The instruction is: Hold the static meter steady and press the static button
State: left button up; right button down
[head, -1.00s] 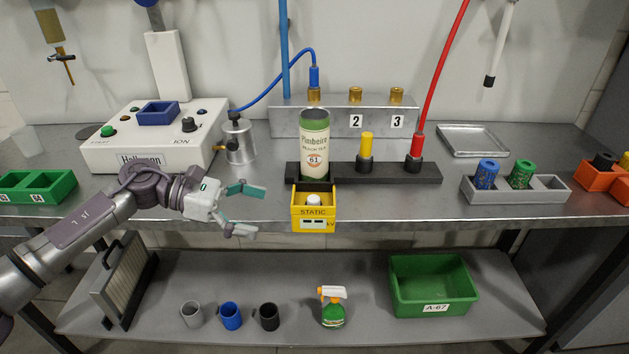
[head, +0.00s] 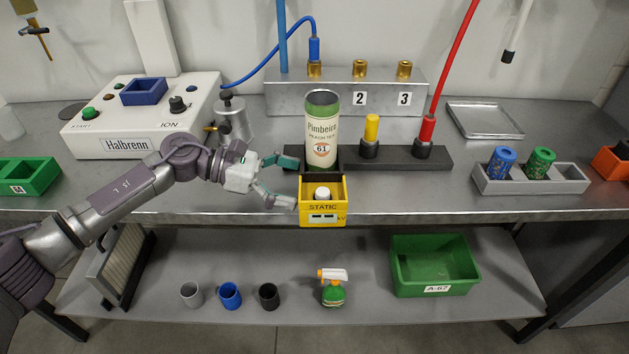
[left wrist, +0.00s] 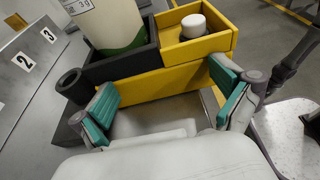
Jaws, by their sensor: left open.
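My left gripper (head: 287,181) is open and empty, just left of the meter. In the left wrist view the yellow box (left wrist: 160,83) lies ahead, between and beyond the fingertips. My right gripper is out of view.
The black rack (head: 400,158) holds yellow and red plugs right of the can. A white ion unit (head: 95,130) and a metal canister (head: 233,120) stand at the left. A grey tray (head: 535,182) holds blue and green cans. Bare bench lies right of the meter.

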aim_at(309, 186)
pick_arm(q)
jog(key=shift+b+x, duration=0.45)
jog(key=shift+x, duration=1.15)
jog(key=shift+c, duration=0.2)
grip_shut()
jog(key=shift+c, duration=1.4)
grip_release()
